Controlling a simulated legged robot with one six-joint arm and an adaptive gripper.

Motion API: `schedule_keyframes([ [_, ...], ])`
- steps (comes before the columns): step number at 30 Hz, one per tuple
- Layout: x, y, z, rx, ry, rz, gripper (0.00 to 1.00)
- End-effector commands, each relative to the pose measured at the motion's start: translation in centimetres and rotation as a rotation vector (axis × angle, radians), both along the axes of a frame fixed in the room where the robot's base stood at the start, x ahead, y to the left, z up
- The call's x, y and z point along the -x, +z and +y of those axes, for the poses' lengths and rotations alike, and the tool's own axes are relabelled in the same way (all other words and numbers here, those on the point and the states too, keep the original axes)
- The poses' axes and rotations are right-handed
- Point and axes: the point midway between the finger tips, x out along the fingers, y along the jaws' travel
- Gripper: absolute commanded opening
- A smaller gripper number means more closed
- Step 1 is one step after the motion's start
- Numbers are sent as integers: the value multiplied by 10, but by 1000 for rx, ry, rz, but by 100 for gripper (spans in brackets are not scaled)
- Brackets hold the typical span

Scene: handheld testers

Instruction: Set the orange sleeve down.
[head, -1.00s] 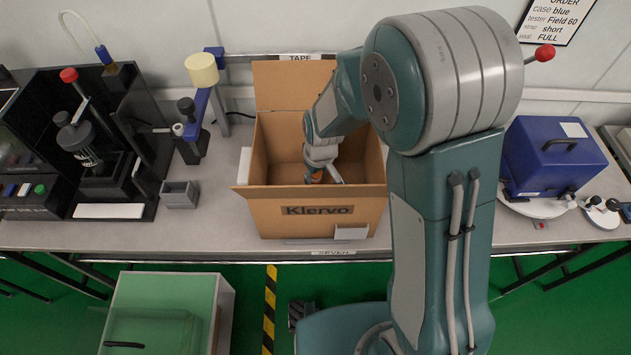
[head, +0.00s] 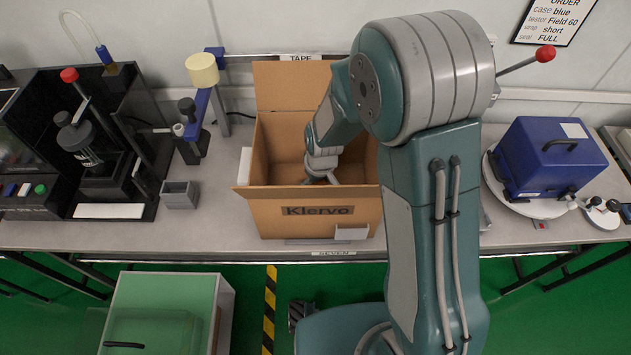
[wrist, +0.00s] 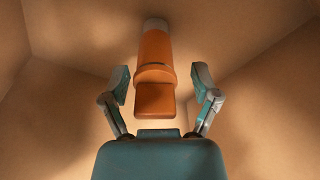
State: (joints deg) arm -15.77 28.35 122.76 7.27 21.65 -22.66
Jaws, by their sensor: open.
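The orange sleeve (wrist: 154,75) shows in the wrist view, inside the cardboard box (head: 310,222) marked "Klervo". It lies between and beyond the fingers of my gripper (wrist: 160,88), with a visible gap on each side. My gripper is open and touches neither side of the sleeve. In the head view my gripper (head: 322,178) is down inside the box, and the front wall hides its fingertips and the sleeve.
The box stands open on a grey bench, with its back flap (head: 292,85) raised. A blue case (head: 550,160) is at the right, and a black press (head: 88,150) at the left. A small grey bin (head: 180,195) is left of the box.

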Motion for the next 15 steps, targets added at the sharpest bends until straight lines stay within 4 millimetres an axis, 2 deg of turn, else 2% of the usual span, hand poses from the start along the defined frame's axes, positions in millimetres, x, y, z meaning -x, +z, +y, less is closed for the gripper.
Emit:
schedule_keyframes([
  [5,1,15,-1,-1,0,-4,79],
  [15,7,82,-5,-1,0,-5,79],
])
